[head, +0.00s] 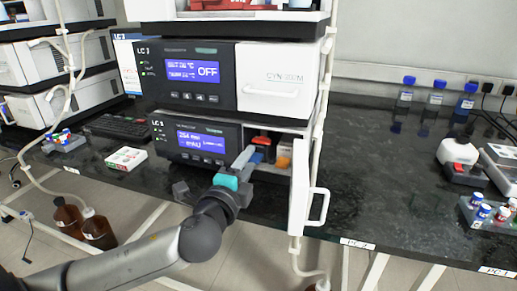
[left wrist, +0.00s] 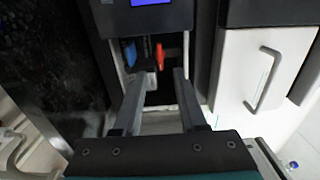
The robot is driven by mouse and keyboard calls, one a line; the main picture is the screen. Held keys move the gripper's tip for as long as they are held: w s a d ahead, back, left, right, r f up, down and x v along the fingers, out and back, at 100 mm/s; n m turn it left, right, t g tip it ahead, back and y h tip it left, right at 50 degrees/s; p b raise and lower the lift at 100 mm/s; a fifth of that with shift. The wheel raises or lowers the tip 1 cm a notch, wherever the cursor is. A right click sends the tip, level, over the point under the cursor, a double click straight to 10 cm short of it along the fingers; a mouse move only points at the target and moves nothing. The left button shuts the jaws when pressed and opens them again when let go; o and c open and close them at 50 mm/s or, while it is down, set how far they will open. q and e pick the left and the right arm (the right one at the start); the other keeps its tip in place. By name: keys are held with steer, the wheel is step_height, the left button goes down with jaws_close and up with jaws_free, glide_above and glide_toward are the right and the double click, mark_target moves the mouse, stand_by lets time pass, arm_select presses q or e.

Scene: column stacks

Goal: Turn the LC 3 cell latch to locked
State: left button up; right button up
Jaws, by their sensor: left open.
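The LC 3 module (head: 195,141) is the lower unit of the middle stack, with a lit blue screen. Its front compartment is open, with its white door (head: 302,195) swung out to the right. In the left wrist view a red upright lever (left wrist: 159,56), perhaps the cell latch, stands inside the compartment beside a blue part (left wrist: 130,55) and a grey block. Whether it is locked cannot be told. My left gripper (head: 252,160) is open in front of the compartment. In the wrist view its fingers (left wrist: 157,105) point at the opening, the lever between and beyond them, apparently untouched. The right gripper is out of view.
The open door with its handle also shows in the left wrist view (left wrist: 252,75), close right of my gripper. The LC 1-like labelled upper unit (head: 205,74) sits above. A white-green box (head: 126,158) and keyboard (head: 120,126) lie left; blue-capped bottles (head: 436,92) stand at right.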

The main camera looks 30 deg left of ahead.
mark_target(261, 143)
arm_select(q)
steer(key=shift+b+x, duration=0.9)
steer(key=shift+x, duration=2.9)
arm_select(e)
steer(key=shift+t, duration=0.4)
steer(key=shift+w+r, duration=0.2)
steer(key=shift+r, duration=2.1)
arm_select(q)
jaws_close()
